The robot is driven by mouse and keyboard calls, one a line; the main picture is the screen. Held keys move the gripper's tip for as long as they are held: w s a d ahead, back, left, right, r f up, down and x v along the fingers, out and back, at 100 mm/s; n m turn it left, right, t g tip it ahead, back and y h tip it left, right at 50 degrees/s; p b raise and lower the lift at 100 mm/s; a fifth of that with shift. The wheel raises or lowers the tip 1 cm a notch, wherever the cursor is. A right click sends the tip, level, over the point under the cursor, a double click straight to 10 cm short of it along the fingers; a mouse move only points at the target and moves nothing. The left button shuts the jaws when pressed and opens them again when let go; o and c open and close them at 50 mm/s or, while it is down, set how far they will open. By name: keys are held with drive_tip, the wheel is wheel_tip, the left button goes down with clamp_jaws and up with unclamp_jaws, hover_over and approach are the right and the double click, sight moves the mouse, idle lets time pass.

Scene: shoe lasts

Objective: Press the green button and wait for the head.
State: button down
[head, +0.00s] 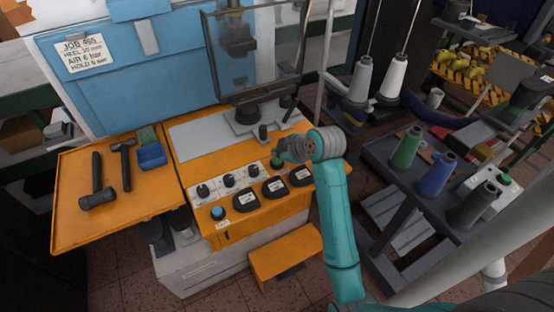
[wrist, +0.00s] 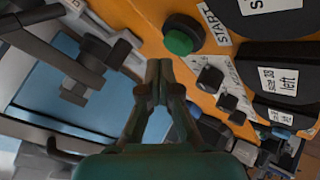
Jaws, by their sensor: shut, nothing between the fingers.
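The green button (head: 277,162) sits on the orange front panel of the blue machine, partly behind my gripper in the head view. In the wrist view the green button (wrist: 179,41) is round, in a dark collar, beside a START label (wrist: 222,22). My gripper (head: 284,150) is over the panel close to the button. In the wrist view its fingertips (wrist: 159,68) are together and empty, appearing just beside the button; I cannot tell whether they touch it. The machine's dark head (head: 237,38) is raised behind a clear guard (head: 275,50), above a grey fixture (head: 250,118).
Black labelled pads (head: 246,199), several knobs (head: 228,181) and a blue button (head: 217,212) share the panel. A grey cart (head: 385,160) with thread cones stands right.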

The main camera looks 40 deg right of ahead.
sight(278, 161)
drive_tip(key=shift+r, duration=2.5)
drive_tip(key=shift+s, duration=0.1)
